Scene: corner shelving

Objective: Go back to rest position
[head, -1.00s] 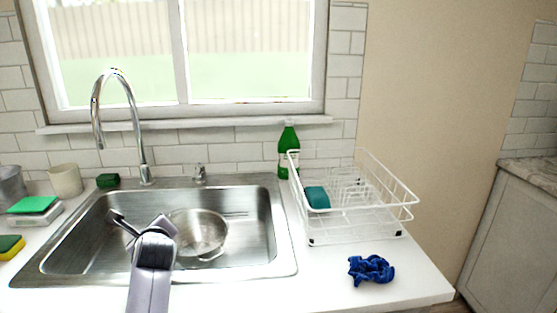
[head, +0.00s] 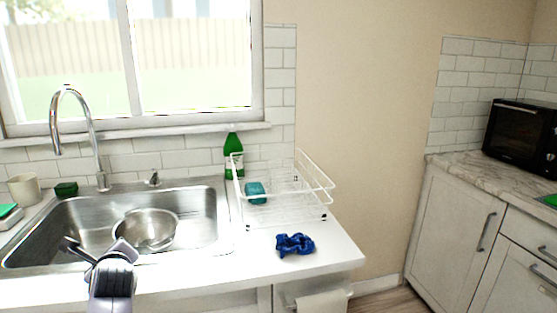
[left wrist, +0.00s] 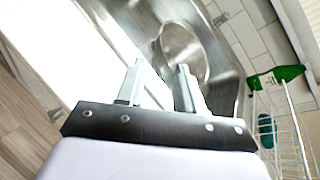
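My left arm comes in from the bottom left of the head view. Its gripper (head: 74,248) is over the front part of the sink (head: 210,215), left of a metal bowl or pot (head: 146,230) in the basin. In the left wrist view the gripper (left wrist: 160,78) has its two fingers apart, with nothing between them; the pot (left wrist: 184,48) shows behind the fingertips. My right gripper is in neither view.
A white dish rack (head: 285,208) holding a teal item (head: 255,192), a green bottle (head: 233,155) and a crumpled blue cloth (head: 295,244) are right of the sink. A faucet (head: 75,120) rises behind it. Another counter with a black oven (head: 520,133) stands far right.

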